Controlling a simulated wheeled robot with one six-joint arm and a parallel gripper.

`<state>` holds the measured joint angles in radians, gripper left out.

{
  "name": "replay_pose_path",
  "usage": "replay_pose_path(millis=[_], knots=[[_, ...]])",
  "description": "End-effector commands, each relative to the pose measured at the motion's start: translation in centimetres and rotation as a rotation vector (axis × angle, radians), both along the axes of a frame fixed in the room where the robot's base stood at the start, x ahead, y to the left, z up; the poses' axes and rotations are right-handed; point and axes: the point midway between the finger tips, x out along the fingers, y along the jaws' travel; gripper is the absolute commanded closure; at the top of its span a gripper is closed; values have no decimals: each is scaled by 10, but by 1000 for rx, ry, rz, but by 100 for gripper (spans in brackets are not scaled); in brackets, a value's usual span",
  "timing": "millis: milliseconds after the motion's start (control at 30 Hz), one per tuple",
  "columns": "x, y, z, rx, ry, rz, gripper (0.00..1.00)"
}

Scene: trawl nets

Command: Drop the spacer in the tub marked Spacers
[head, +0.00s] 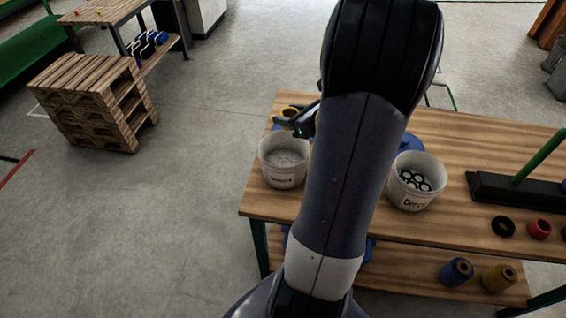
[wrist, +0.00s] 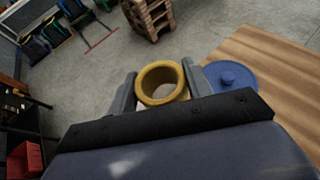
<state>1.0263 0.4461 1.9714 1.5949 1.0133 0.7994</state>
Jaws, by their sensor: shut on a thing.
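My gripper (wrist: 161,88) is shut on a yellow ring-shaped spacer (wrist: 160,66), which shows between the two fingers in the wrist view. In the head view the spacer (head: 289,112) and gripper (head: 300,122) are partly hidden behind my arm, near the back left of the wooden table. A white tub (head: 284,178) with a dark label stands at the table's left end. Its lettering is too small to read surely, and it looks empty inside. In the head view the gripper appears just beyond this tub's far rim.
A second white tub (head: 411,200), marked Discs, holds several black-and-white rings. A black base with a green post (head: 538,155) stands at the right, with a black ring (head: 503,226) and red ring (head: 539,229) before it. A blue round lid (wrist: 230,77) lies near the table edge.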

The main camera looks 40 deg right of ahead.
Motion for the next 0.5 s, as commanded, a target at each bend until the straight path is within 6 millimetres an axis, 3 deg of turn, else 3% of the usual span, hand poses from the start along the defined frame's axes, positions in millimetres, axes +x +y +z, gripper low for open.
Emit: replay_pose_path(millis=[33, 200, 500], knots=[[0, 0, -12, 1, 0, 0, 75], [0, 0, -32, 0, 0, 0, 75], [0, 0, -38, 0, 0, -1, 75]])
